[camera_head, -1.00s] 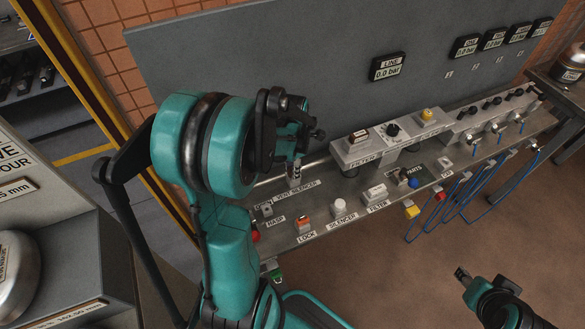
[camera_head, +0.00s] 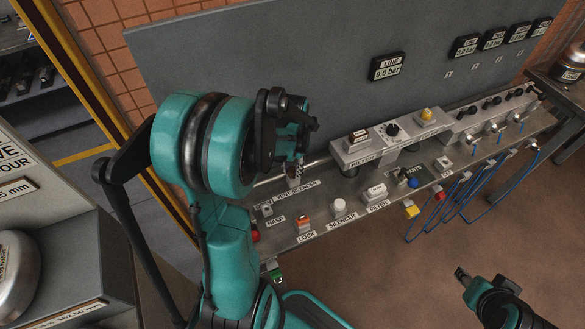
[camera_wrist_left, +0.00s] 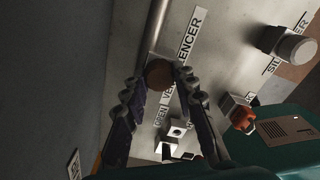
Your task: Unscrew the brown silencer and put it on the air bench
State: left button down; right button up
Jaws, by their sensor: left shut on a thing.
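The brown silencer (camera_wrist_left: 158,73) shows as a round brown top between my left fingertips in the left wrist view, beside the "VENT SILENCER" label. My left gripper (camera_wrist_left: 160,80) is shut on it. In the head view my left gripper (camera_head: 294,140) is over the left end of the air bench (camera_head: 322,196), and its own wrist hides the silencer. I cannot tell how far the silencer is screwed in. My right gripper (camera_head: 463,275) is low at the right, away from the bench; its jaws are too small to judge.
A white cap (camera_head: 340,206) stands at the "SILENCER" label, with an orange lock piece (camera_head: 303,224) to its left and a filter part (camera_head: 375,192) to its right. A grey filter block (camera_head: 358,150) stands behind. Blue hoses (camera_head: 462,205) hang off the front edge.

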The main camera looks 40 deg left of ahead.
pick_arm(q)
jog(key=shift+n, duration=1.1)
jog(key=c, duration=1.1)
grip_release()
jog(key=shift+f, duration=0.1)
jog(key=shift+c, duration=0.2)
jog(key=m, duration=0.3)
jog(key=shift+m, duration=0.4)
jog(key=shift+m, duration=1.8)
